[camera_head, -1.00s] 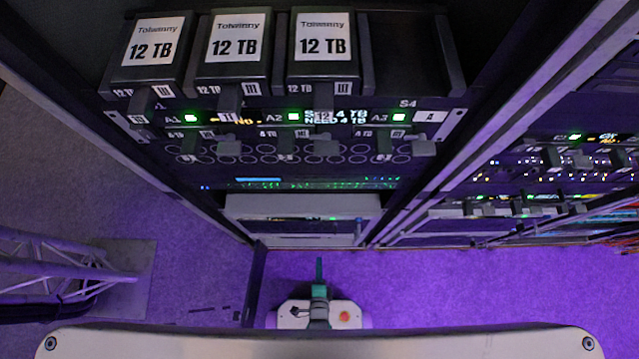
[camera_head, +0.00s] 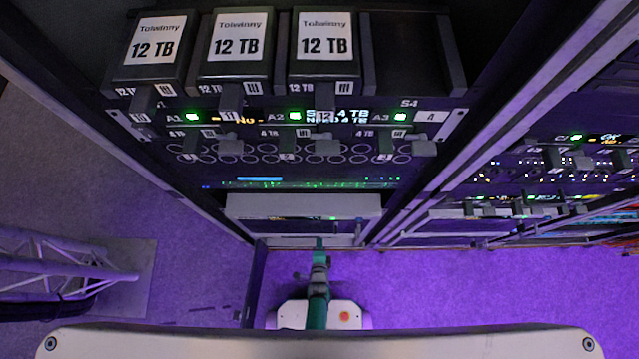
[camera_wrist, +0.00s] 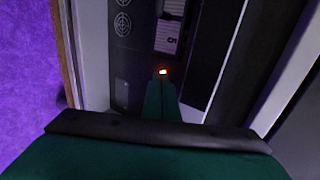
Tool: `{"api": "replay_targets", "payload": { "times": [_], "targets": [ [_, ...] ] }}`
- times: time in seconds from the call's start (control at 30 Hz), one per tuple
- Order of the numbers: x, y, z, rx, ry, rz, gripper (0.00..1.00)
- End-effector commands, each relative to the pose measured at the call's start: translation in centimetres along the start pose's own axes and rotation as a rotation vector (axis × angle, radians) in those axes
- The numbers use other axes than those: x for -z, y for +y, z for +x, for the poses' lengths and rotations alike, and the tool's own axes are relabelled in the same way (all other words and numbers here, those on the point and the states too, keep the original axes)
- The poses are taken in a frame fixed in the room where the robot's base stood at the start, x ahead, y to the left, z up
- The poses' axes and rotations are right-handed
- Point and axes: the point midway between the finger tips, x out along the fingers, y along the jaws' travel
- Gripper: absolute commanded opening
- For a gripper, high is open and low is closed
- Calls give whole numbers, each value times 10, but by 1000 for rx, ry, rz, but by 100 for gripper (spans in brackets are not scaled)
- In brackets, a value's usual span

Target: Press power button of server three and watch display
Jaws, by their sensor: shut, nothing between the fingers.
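In the head view, my gripper (camera_head: 319,243) is at the low front of the rack, below the pale panel (camera_head: 245,207). In the wrist view, my green gripper (camera_wrist: 162,92) is shut and empty, its narrow tip pointing at a small lit orange-yellow spot (camera_wrist: 163,71), which may be a button. I cannot tell whether they touch. A white label with a dark figure (camera_wrist: 172,41) lies just beyond; I cannot read it surely. A rack display (camera_head: 337,115) shows text including "4 TB". I cannot tell which unit is server three.
Drives marked "12 TB" (camera_head: 237,47) sit at the rack top, beside an empty bay (camera_head: 402,50). A second rack (camera_head: 560,165) stands at the right. A metal truss (camera_head: 60,265) is at the left. Purple-lit floor (camera_head: 470,290) is clear at the lower right.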

Motion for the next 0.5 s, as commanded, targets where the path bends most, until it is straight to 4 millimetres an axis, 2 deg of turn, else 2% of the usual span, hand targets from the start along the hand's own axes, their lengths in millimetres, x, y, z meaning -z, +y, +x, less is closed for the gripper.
{"api": "replay_targets", "payload": {
  "times": [0.13, 0.5],
  "targets": [
    [1, -4, 8, -1, 2, 1, 0],
    [0, -5, 9, -1, 1, 0, 0]
  ]
}}
